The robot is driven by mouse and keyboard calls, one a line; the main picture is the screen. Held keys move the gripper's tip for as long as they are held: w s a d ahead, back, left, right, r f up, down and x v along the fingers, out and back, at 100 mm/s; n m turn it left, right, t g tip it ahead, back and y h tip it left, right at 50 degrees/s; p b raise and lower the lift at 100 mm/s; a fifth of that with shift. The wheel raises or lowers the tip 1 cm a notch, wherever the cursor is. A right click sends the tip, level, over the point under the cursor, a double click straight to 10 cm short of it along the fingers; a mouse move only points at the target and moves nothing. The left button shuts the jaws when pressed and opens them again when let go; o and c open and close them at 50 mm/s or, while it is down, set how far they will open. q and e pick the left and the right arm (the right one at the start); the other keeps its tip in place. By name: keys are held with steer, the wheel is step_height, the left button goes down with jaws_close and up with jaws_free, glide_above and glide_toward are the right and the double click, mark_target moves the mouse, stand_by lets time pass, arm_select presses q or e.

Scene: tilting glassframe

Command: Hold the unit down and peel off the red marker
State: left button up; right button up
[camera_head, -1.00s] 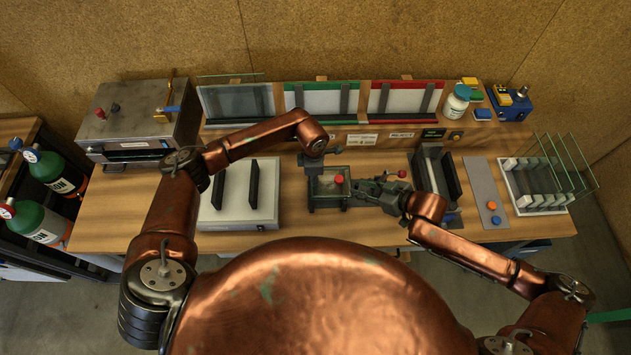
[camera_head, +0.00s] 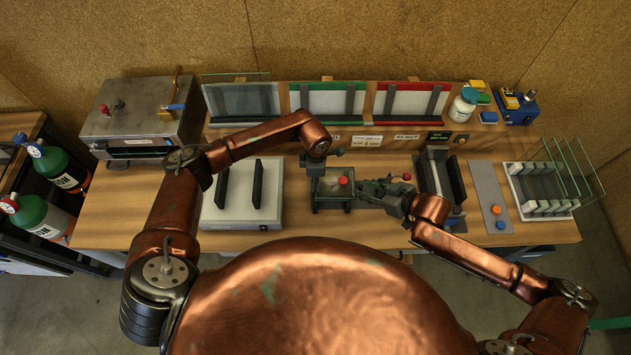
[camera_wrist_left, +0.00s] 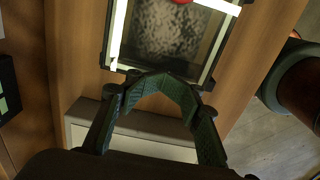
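The unit (camera_head: 333,207) is a small dark-framed glass piece near the middle of the bench. The red marker (camera_head: 343,180) sits on its glass toward the right side. In the left wrist view the unit's glass (camera_wrist_left: 165,35) and frame fill the top, with the red marker cut off at the top edge. My left gripper (camera_wrist_left: 150,80) has its fingertips together at the frame's near edge; I cannot tell whether they touch it. My right gripper (camera_head: 362,187) points left, at the unit's right side and close to the marker. Its finger opening is too small to judge.
A grey plate with two black bars (camera_head: 240,215) stands left of the unit. A dark slotted holder (camera_head: 440,180), a strip with coloured buttons (camera_head: 490,195) and a glass rack (camera_head: 540,205) stand to the right. Framed panels (camera_head: 325,102) line the back.

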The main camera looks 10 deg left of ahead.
arm_select(q)
step_height(320, 180, up, 12)
steer(key=shift+f, duration=0.15)
stand_by(0.3)
